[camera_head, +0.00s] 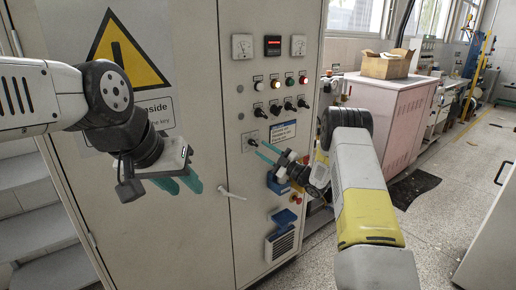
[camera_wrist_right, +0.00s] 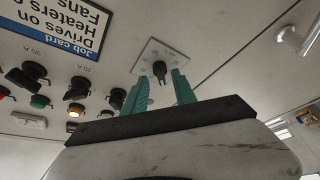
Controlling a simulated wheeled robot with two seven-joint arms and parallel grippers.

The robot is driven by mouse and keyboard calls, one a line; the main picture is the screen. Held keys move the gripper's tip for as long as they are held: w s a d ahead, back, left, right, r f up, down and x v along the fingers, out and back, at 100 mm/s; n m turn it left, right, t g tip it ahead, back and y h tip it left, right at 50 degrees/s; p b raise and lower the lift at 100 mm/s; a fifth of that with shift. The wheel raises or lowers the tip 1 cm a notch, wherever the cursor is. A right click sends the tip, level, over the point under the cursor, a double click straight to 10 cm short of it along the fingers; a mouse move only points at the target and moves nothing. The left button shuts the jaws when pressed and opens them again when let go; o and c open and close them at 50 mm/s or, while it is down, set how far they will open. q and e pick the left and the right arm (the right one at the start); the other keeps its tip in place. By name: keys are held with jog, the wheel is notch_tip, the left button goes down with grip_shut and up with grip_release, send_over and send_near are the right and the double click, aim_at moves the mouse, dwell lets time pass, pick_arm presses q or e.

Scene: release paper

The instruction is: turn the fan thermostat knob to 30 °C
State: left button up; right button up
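The fan thermostat knob (camera_head: 252,142) is a small dark knob on a square plate on the cabinet front. In the right wrist view the knob (camera_wrist_right: 159,70) sits on its light plate just beyond my fingertips. My right gripper (camera_head: 264,151) is open, with its teal fingers pointing at the knob. In the right wrist view my right gripper (camera_wrist_right: 158,86) has one finger to each side of the knob's line, and no contact shows.
The cabinet (camera_head: 230,100) carries lamps, switches and gauges above the knob. A white door handle (camera_head: 231,193) sticks out below it. Blue sockets (camera_head: 283,217) are lower down. A pink cabinet (camera_head: 395,115) with a cardboard box (camera_head: 386,65) stands to the right.

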jog(key=v, duration=0.4)
jog(key=shift+r, duration=0.1)
